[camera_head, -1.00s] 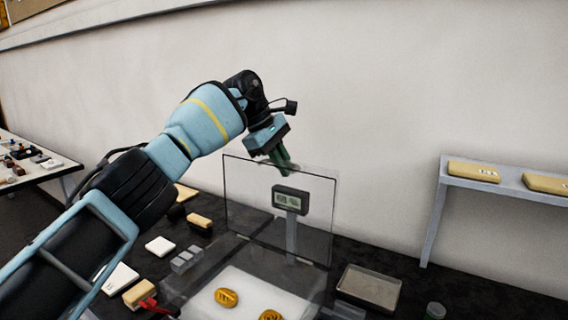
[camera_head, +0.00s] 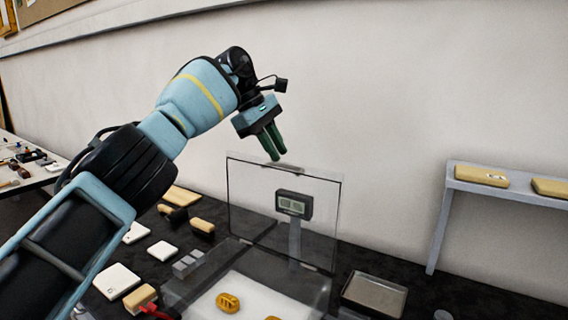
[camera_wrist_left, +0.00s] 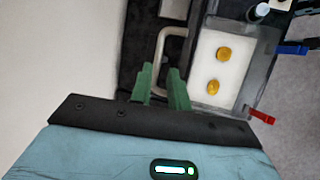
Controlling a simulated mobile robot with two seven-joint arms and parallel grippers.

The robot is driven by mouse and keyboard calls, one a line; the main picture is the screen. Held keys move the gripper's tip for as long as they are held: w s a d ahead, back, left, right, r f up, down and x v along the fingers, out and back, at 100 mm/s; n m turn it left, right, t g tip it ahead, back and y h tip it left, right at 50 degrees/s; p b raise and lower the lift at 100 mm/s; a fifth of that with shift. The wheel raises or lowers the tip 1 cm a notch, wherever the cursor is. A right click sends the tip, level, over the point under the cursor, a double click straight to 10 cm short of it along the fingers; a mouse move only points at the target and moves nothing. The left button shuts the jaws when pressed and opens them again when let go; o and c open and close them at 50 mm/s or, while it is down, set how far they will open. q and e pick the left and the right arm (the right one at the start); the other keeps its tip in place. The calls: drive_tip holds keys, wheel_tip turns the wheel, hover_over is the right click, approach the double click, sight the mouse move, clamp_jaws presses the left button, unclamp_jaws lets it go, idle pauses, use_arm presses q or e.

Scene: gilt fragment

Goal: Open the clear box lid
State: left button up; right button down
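The clear box (camera_head: 317,296) stands on the dark table at the bottom of the head view. Its clear lid (camera_head: 250,205) stands upright at the back of the box, with a small pale strip at its top edge. My left gripper (camera_head: 273,147) is just above the lid's top edge, its two green fingers pointing down. In the left wrist view my left gripper (camera_wrist_left: 161,88) shows a gap between the fingers, with nothing held. Gold pieces (camera_head: 228,302) lie on the white pad in the box; they also show in the wrist view (camera_wrist_left: 223,54). My right gripper is not in view.
A small display (camera_head: 294,204) on a post shows through the lid. A grey tray (camera_head: 375,293) lies to the right of the box. Pale blocks (camera_head: 162,250) lie to its left. A shelf (camera_head: 500,187) stands at the right by the white wall.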

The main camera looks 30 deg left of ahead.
use_arm(q)
drive_tip(key=shift+v, duration=1.05)
drive_tip(key=shift+f, duration=0.1)
